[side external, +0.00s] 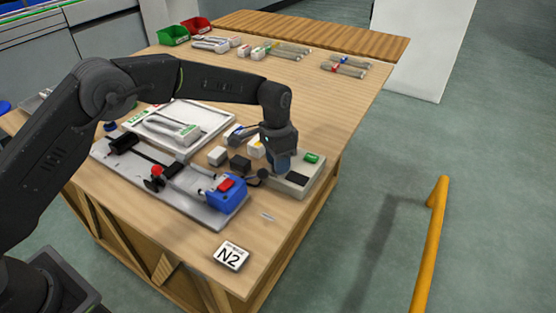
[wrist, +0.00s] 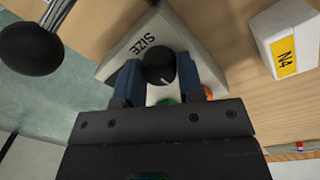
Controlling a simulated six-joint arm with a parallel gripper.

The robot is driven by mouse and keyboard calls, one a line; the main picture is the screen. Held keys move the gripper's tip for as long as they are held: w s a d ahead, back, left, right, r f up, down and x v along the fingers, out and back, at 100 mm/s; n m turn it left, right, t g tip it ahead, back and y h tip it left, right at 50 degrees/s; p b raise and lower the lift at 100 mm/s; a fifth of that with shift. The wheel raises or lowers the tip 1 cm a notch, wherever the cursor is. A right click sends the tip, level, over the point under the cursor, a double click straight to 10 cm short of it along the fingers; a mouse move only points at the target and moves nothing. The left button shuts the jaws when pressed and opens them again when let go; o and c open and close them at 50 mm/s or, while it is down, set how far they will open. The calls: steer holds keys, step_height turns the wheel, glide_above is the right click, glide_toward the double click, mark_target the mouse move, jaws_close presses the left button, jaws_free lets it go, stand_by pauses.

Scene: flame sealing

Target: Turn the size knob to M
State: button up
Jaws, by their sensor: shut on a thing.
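The size knob (wrist: 159,68) is a round black dial with a white pointer mark, on a light grey control box (wrist: 125,45) that reads SIZE. My gripper (wrist: 160,78) has its blue fingers on both sides of the knob and is shut on it. In the side view my gripper (side external: 282,165) points down over the control box (side external: 300,185) near the table's right edge. The knob is hidden there behind my gripper. The size letters around the knob cannot be read. A green part and an orange part of the box show partly beside my fingers in the wrist view.
A black ball-shaped knob (wrist: 32,48) on a stem stands close to the box. A white box labelled N4 (wrist: 290,40) is on the other side. A blue device on a grey plate (side external: 228,193) lies left of my gripper. An N2 card (side external: 231,256) lies in front.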

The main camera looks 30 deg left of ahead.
steer(key=o, duration=0.9)
steer(key=shift+w+a+r, duration=0.1)
steer(key=shift+a+r, duration=0.05)
steer(key=shift+r, duration=2.15)
steer(key=shift+w+a+r, duration=0.1)
steer(key=shift+r, duration=2.25)
steer(key=shift+w+a+r, duration=0.1)
steer(key=shift+a+r, duration=0.05)
steer(key=shift+r, duration=2.15)
